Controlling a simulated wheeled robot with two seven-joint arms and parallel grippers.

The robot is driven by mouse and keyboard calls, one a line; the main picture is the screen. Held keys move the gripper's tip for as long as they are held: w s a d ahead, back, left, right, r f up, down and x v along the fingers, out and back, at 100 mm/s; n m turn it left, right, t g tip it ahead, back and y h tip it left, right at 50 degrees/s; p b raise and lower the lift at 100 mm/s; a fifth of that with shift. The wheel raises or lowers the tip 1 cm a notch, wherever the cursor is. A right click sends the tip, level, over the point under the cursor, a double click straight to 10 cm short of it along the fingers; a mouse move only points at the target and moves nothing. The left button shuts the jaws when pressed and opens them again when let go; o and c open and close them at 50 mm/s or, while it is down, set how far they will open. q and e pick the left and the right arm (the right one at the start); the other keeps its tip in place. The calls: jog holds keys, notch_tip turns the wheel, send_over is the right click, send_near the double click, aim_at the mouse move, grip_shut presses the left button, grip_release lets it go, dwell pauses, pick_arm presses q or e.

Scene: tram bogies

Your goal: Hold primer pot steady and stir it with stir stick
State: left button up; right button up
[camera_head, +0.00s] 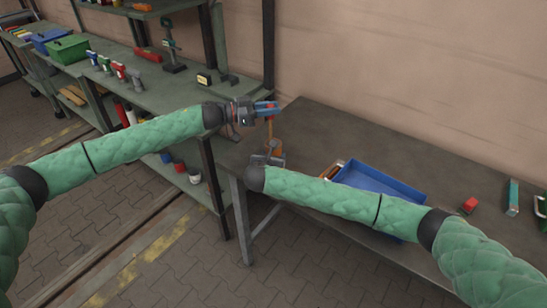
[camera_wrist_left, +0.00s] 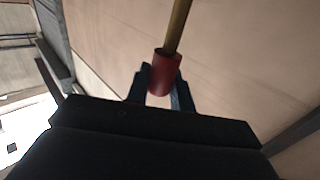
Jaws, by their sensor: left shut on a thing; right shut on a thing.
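The stir stick (camera_head: 270,129) stands roughly upright over the near left corner of the right-hand table. My left gripper (camera_head: 267,108) is shut on its upper end. In the left wrist view its red grip (camera_wrist_left: 163,72) sits between my left fingers (camera_wrist_left: 160,95), with the tan shaft (camera_wrist_left: 179,22) running out beyond. The primer pot (camera_head: 275,147), small and orange-brown, is below the stick. My right gripper (camera_head: 268,159) is shut on the pot, and partly hides it. The stick's lower end meets the pot's top in the picture; I cannot see inside the pot.
A blue tray (camera_head: 381,181) lies on the table (camera_head: 318,122) to the right, partly behind my right arm. A red block (camera_head: 469,206) and a teal item (camera_head: 512,197) lie farther right. A green bench (camera_head: 150,91) with tools and bins is on the left. The table's back is clear.

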pick_arm(q)
jog(key=shift+r, duration=2.25)
pick_arm(e)
jog(key=o, duration=1.2)
